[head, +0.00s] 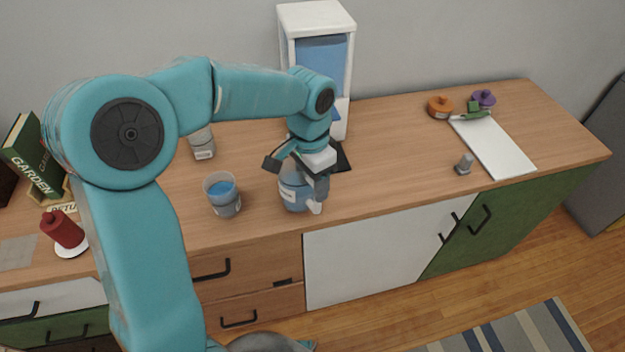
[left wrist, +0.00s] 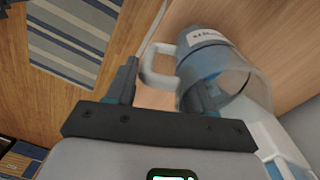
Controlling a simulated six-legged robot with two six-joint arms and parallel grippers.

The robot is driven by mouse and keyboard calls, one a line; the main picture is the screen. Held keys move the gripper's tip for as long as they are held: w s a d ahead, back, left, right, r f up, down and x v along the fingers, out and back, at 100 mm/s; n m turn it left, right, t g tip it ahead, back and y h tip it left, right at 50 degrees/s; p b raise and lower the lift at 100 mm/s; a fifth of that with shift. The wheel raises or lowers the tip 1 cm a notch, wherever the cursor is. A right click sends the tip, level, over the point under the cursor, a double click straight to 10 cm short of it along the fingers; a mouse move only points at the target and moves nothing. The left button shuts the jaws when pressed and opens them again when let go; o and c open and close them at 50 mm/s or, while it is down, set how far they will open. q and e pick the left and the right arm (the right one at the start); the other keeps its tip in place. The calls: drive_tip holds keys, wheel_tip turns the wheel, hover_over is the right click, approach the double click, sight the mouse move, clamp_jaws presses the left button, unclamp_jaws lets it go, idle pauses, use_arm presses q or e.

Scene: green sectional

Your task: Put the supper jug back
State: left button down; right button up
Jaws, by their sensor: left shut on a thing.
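The jug, a clear vessel with bluish contents, a pale label and a white handle, is at the counter's front middle in the head view (head: 291,192). In the left wrist view the jug (left wrist: 210,60) lies beyond the fingers, with its handle between them. My left gripper (head: 300,174) is shut on the jug, and partly hides it from above. In the left wrist view the fingers (left wrist: 160,88) sit either side of the handle. I cannot tell whether the jug's base touches the counter. My right gripper is not in view.
A cup of blue liquid (head: 223,196) stands close left of the jug. A grey labelled container (head: 203,145) and a white dispenser with a blue tank (head: 344,60) stand behind. A white board (head: 495,150), an orange pot (head: 440,107) and a small grey object (head: 464,164) are at right.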

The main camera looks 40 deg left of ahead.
use_arm(q)
drive_tip(key=shift+s+r, duration=0.1)
drive_tip(key=shift+r, duration=0.05)
drive_tip(key=shift+d, duration=0.1)
drive_tip(key=shift+f, duration=0.25)
drive_tip(key=shift+c, duration=2.1)
unclamp_jaws()
drive_tip(key=shift+r, duration=0.3)
wheel_tip(320, 180, up, 12)
drive_tip(key=p, duration=0.1)
drive_tip(key=shift+a, duration=0.35)
